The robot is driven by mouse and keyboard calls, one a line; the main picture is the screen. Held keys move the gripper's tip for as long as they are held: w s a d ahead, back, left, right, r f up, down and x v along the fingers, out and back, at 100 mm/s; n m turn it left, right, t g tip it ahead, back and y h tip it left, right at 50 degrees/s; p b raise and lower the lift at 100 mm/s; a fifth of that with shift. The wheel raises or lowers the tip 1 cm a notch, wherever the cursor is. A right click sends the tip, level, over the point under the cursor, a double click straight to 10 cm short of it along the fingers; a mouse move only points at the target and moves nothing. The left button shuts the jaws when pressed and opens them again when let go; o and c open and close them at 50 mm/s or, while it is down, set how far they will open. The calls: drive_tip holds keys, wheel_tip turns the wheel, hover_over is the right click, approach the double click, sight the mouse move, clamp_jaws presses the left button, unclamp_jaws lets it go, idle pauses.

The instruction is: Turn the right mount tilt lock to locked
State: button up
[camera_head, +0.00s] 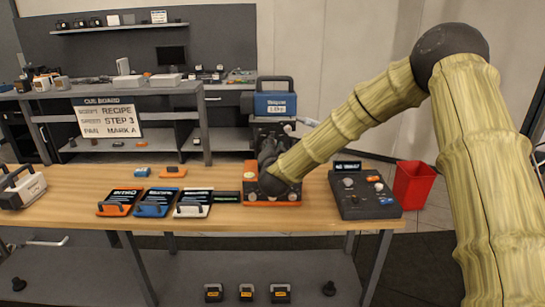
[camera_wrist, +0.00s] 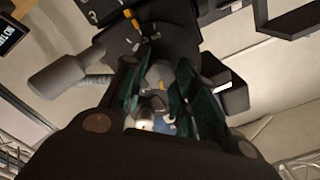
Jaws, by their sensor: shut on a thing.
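The mount (camera_head: 270,130) stands upright on an orange base (camera_head: 272,204) on the wooden table. It carries a blue-fronted unit (camera_head: 275,103) with a dark handle on top. My gripper (camera_head: 268,168) is against the front of the mount, below the blue unit, and hides much of it. In the wrist view the two dark green fingers of my gripper (camera_wrist: 157,95) close around a small grey part (camera_wrist: 158,76), which looks like the tilt lock. Its setting cannot be told. Beyond the fingers are the dark mount body (camera_wrist: 150,40) and a grey cylindrical knob (camera_wrist: 56,78).
A dark control panel (camera_head: 364,195) with knobs is right of the mount, and a red bin (camera_head: 413,184) stands beyond it. Orange, blue and white handled plates (camera_head: 152,203) lie to the left. A cue board (camera_head: 109,117) stands behind.

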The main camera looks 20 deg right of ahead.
drive_tip(key=shift+d+f+m+b, duration=0.1)
drive_tip(key=shift+m+b, duration=2.7)
drive_tip(key=o, duration=1)
drive_tip(key=shift+d, duration=0.1)
drive_tip(key=v, duration=1.2)
